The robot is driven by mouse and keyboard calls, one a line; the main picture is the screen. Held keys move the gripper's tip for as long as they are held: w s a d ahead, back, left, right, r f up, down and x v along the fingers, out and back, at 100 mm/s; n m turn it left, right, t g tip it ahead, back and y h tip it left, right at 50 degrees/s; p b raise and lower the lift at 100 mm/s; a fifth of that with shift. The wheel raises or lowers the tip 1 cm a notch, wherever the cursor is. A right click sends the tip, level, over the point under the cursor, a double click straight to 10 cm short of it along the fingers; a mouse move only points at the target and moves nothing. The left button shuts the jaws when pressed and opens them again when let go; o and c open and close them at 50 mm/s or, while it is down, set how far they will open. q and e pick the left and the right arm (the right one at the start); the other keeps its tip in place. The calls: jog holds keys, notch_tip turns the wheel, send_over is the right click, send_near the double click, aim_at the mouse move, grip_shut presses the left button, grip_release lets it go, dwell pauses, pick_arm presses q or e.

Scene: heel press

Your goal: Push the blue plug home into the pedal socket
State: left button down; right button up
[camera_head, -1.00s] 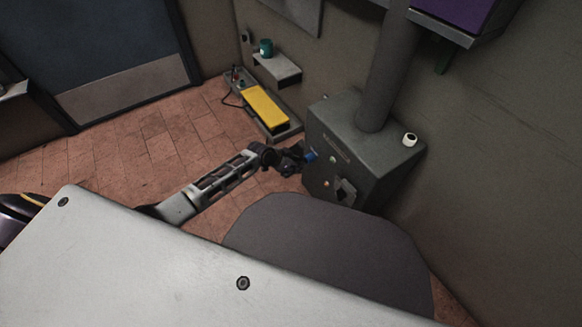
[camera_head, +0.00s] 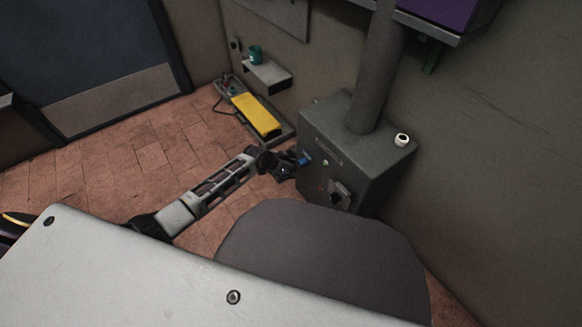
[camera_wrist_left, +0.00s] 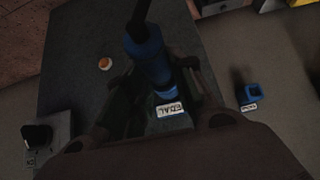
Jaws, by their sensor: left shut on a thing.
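My left gripper (camera_head: 288,166) is at the front face of the grey cabinet (camera_head: 368,165), near its left edge. It is shut on the blue plug (camera_head: 305,158). In the left wrist view the blue plug (camera_wrist_left: 150,62) lies between the fingers (camera_wrist_left: 163,85), with a dark cable running up from its back. A white label (camera_wrist_left: 170,109), which seems to read PEDAL, sits just below the plug's front end. The socket is hidden behind the plug and fingers, so I cannot tell how deep the plug sits. My right gripper is not in view.
A yellow pedal (camera_head: 257,114) on a grey base stands on the floor beyond the cabinet. The cabinet bears a dark knob (camera_wrist_left: 38,135) and an orange-and-white button (camera_wrist_left: 105,64). A second blue fitting (camera_wrist_left: 252,95) is at right in the wrist view. A grey rounded seat-like shape (camera_head: 320,255) is in front.

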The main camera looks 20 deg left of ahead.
pick_arm(q)
jog(key=shift+p, duration=0.65)
dwell(1.9)
jog(key=shift+w+d, duration=0.3)
jog(key=shift+w, duration=0.05)
dwell(0.9)
jog(key=shift+w+d+r+b, duration=0.4)
jog(key=shift+w+r, duration=0.1)
dwell(0.6)
jog(key=c, duration=1.6)
grip_release()
jog(key=o, duration=0.5)
jog(key=shift+w+d+f, duration=0.2)
jog(key=shift+d+f, duration=0.05)
jog(key=shift+f, duration=0.1)
jog(key=shift+s+a, duration=0.25)
jog(key=shift+a, duration=0.05)
jog(key=shift+s+a+r, duration=0.25)
jog(key=shift+s+r, duration=0.05)
jog(key=v, duration=1)
jog(key=shift+r, duration=0.4)
jog(key=shift+s, duration=0.1)
